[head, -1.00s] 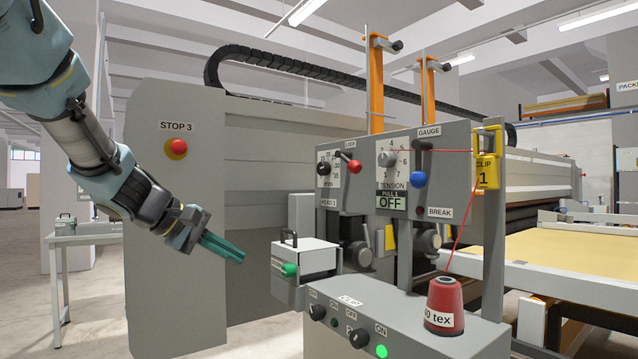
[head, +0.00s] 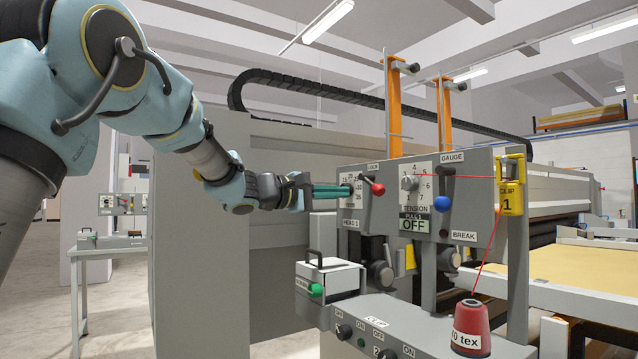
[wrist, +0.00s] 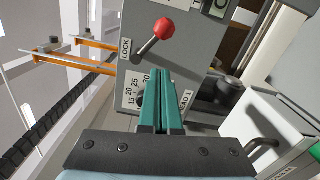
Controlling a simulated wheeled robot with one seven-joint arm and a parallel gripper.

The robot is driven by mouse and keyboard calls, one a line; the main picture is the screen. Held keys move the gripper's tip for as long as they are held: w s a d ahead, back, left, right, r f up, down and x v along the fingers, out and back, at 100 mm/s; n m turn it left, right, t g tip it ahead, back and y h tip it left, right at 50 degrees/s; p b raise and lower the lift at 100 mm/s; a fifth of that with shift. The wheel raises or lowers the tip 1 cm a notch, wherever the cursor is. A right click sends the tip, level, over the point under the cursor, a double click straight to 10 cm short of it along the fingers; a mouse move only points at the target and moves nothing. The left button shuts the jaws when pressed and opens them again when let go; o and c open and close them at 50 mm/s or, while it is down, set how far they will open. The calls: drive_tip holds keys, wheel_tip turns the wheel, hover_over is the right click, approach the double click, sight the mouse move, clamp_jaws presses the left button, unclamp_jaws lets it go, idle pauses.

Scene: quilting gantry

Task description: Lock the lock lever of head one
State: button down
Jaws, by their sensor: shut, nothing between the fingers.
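The lock lever of head one is a short metal rod with a red ball knob (head: 378,189), labelled LOCK, on the upper left of the grey panel. It points down and to the right in the head view. In the wrist view the red knob (wrist: 164,28) is ahead of the fingertips, beyond the dial (wrist: 142,100). My gripper (head: 350,191) has green fingers, shut and empty, with tips at or just before the head one dial left of the lever. Contact with the dial cannot be told. The fingers hide part of the dial.
The tension dial (head: 409,183) and a blue-knobbed gauge lever (head: 442,203) are right of the lock lever. A white box with a handle (head: 329,277) juts out below my gripper. A control box with a red thread cone (head: 471,328) stands in front.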

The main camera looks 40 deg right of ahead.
sight(372, 184)
drive_tip(key=shift+s+d+r+p, duration=0.2)
drive_tip(key=shift+s+d+p, duration=0.65)
drive_tip(key=shift+s+d, duration=0.75)
drive_tip(key=shift+b, duration=0.3)
